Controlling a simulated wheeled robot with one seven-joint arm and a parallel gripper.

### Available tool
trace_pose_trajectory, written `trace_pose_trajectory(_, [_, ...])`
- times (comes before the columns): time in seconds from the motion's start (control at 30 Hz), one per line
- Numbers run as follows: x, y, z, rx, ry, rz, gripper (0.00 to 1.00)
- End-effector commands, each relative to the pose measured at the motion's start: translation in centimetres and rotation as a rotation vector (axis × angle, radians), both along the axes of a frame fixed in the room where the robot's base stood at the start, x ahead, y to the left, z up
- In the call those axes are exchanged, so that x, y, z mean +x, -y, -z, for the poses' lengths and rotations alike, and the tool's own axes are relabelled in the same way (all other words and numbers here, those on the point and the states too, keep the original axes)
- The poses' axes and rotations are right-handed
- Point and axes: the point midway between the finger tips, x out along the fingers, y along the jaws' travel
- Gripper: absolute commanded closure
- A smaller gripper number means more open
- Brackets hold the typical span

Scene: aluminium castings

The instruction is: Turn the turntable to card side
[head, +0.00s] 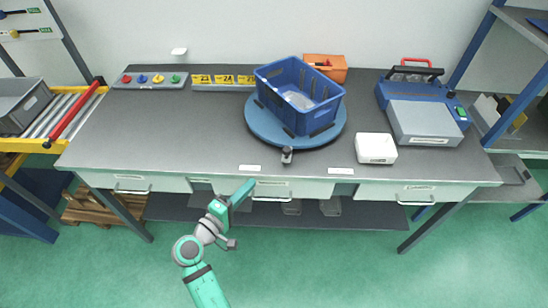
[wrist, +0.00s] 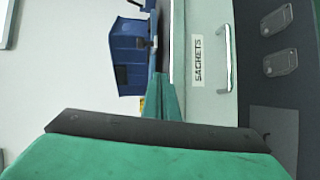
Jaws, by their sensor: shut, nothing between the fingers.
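The turntable (head: 262,128) is a blue round disc on the grey bench, right of the middle in the head view. A blue crate (head: 290,110) stands on it, turned at an angle, with something pale inside. A small dark grip with a light end (head: 287,155) sits at the disc's front edge. My gripper (head: 250,184) is shut and empty, in front of the drawer fronts, left of and below the turntable. In the wrist view my gripper (wrist: 168,85) points toward the bench edge, with the blue crate (wrist: 128,62) beyond it. I cannot make out a card side marking.
A white box (head: 376,148) lies right of the turntable, with a blue-grey machine (head: 424,115) behind it. An orange case (head: 327,67), yellow number cards (head: 225,79) and a coloured-knob panel (head: 150,79) line the back. The bench's left half (head: 160,130) is clear. Drawer handles jut out.

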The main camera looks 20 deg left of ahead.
Motion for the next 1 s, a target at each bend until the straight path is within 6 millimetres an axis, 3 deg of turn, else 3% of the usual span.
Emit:
trace_pose_trajectory(0.1, [0.2, -1.4, -2.5, -0.028, 0.039, 0.033, 1.00])
trace_pose_trajectory(0.23, [0.3, -1.9, -3.6, -0.042, 0.057, 0.053, 1.00])
trace_pose_trajectory(0.43, [2.0, -1.4, -3.7, -0.044, 0.059, 0.058, 1.00])
trace_pose_trajectory(0.9, [10.1, 1.4, -3.3, -0.043, 0.058, 0.058, 1.00])
trace_pose_trajectory(1.0, [10.6, 2.9, -3.2, -0.042, 0.057, 0.057, 1.00])
